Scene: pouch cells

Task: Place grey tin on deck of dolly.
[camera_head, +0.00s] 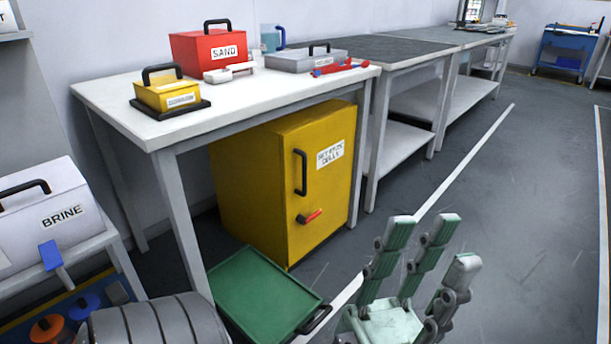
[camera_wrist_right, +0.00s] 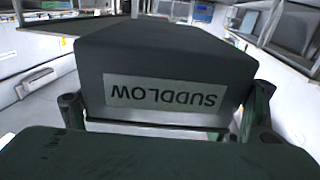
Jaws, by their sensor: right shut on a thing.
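In the right wrist view, my right gripper (camera_wrist_right: 166,100) is shut on a dark grey tin (camera_wrist_right: 150,55), with a finger at each side. Its pale label reads SUDDLOW upside down. What lies under the tin is hidden. In the head view, a low green deck (camera_head: 262,292) with a raised rim and black handle, apparently the dolly, is on the floor before the yellow cabinet. Its wheels are not visible. My left gripper (camera_head: 415,265) is open and empty, fingers spread upward, right of the green deck. My right gripper is outside the head view.
A white table (camera_head: 128,105) holds a red SAND box (camera_head: 208,50), a yellow box (camera_head: 167,92) and a light grey case (camera_head: 290,62). Below stands a yellow cabinet (camera_head: 270,190). A BRINE box (camera_head: 40,215) sits on a left shelf. Floor at right (camera_head: 510,230) is clear.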

